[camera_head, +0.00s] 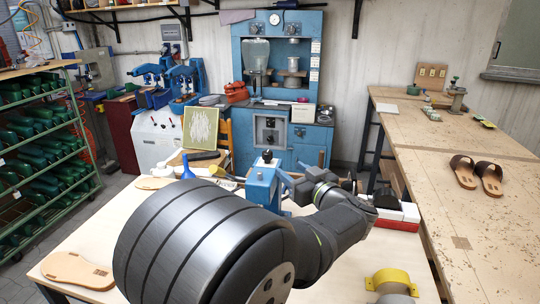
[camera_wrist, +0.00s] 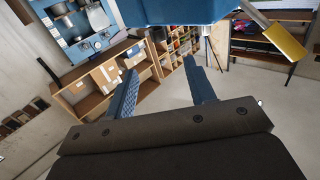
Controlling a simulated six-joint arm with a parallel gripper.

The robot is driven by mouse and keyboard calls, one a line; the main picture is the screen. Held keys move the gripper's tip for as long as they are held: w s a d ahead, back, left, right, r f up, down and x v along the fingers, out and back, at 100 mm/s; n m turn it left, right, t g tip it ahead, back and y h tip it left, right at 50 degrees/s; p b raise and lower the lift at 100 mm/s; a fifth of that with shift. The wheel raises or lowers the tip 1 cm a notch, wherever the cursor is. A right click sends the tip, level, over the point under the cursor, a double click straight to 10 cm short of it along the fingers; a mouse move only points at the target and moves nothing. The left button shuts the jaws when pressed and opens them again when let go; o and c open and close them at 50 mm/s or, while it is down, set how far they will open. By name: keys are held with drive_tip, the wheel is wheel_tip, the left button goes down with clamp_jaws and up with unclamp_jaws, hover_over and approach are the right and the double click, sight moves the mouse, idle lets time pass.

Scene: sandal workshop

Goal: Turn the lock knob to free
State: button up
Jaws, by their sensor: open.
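A blue metal device (camera_head: 262,184) stands on the near table in the head view, with a small black knob (camera_head: 267,155) on top. I cannot tell whether this is the lock knob, and no knob markings are readable. My gripper (camera_head: 286,180) is just right of the device, pointing left towards it. In the wrist view my gripper (camera_wrist: 160,66) is open, its two blue fingers apart with nothing between them. A blue body (camera_wrist: 180,12) fills the top edge beyond the fingertips. A yellow bar (camera_wrist: 276,40) sticks out at its right. My arm hides part of the table.
A tan sole (camera_head: 78,270) lies at the table's left. A yellow clamp-like part (camera_head: 390,279) stands at the front right. A red-and-white box (camera_head: 400,216) is right of my wrist.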

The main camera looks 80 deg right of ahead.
sight(270, 152)
drive_tip(key=x, duration=1.1)
drive_tip(key=shift+w, duration=0.1)
drive_tip(key=c, duration=1)
drive_tip(key=shift+d+n+t+y, duration=0.1)
drive_tip(key=shift+n+t+y, duration=0.3)
drive_tip(key=shift+y, duration=0.1)
drive_tip(key=n+t+y, duration=0.2)
drive_tip(key=y, duration=0.1)
drive_tip(key=n+t+y, duration=0.1)
drive_tip(key=shift+d+f+n+y, duration=0.1)
drive_tip(key=shift+d+n+y, duration=0.2)
drive_tip(key=shift+y, duration=0.1)
drive_tip(key=shift+s+d+n+t+y, duration=0.1)
drive_tip(key=shift+n+t+y, duration=0.25)
drive_tip(key=shift+n+y, duration=0.85)
drive_tip(key=shift+s+d+n+t+y, duration=0.15)
drive_tip(key=shift+n+t+y, duration=0.4)
drive_tip(key=shift+y, duration=1.15)
drive_tip(key=shift+n+y, duration=0.65)
drive_tip(key=shift+y, duration=0.15)
drive_tip(key=o, duration=1)
